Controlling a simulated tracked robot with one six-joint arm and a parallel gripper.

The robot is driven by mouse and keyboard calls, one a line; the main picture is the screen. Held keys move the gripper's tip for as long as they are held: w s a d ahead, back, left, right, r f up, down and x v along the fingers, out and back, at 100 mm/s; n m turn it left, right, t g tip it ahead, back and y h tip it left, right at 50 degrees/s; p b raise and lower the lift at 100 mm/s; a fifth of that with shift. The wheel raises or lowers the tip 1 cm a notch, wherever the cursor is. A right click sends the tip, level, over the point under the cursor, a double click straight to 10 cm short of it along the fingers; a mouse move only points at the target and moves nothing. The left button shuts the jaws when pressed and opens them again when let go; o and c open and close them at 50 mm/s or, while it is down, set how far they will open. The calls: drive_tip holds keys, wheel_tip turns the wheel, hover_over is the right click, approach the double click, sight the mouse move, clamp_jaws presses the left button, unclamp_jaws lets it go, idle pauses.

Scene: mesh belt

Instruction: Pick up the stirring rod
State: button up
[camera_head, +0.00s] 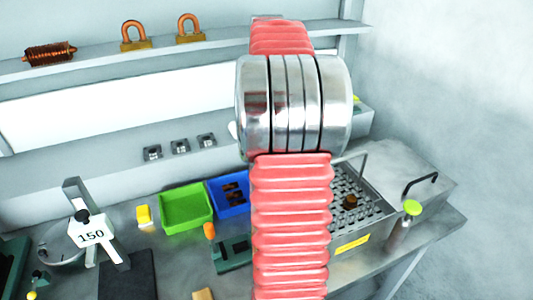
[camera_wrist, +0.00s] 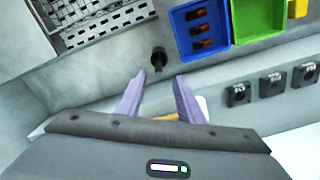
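I cannot pick out the stirring rod for certain in either view. In the wrist view my gripper (camera_wrist: 159,78) has its two purple fingers spread apart, with nothing seen clasped between the tips. A small dark upright piece (camera_wrist: 158,58) stands just beyond the fingertips, apart from them. An orange-tan piece (camera_wrist: 168,117) shows low between the fingers, partly hidden by the gripper body; I cannot tell its distance. In the head view my red-sleeved arm hides the gripper and the middle of the bench.
A perforated metal tray (camera_head: 385,212) stands right of a blue bin (camera_head: 213,192) and a green bin (camera_head: 186,208). A scale-like stand marked 150 (camera_head: 91,234) is at left. A shelf (camera_head: 95,60) holds two padlocks and a copper coil. Small black blocks line the back ledge.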

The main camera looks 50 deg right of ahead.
drive_tip(key=shift+f, duration=0.95)
drive_tip(key=shift+s+f, duration=0.1)
drive_tip(key=shift+f, duration=2.5)
clamp_jaws()
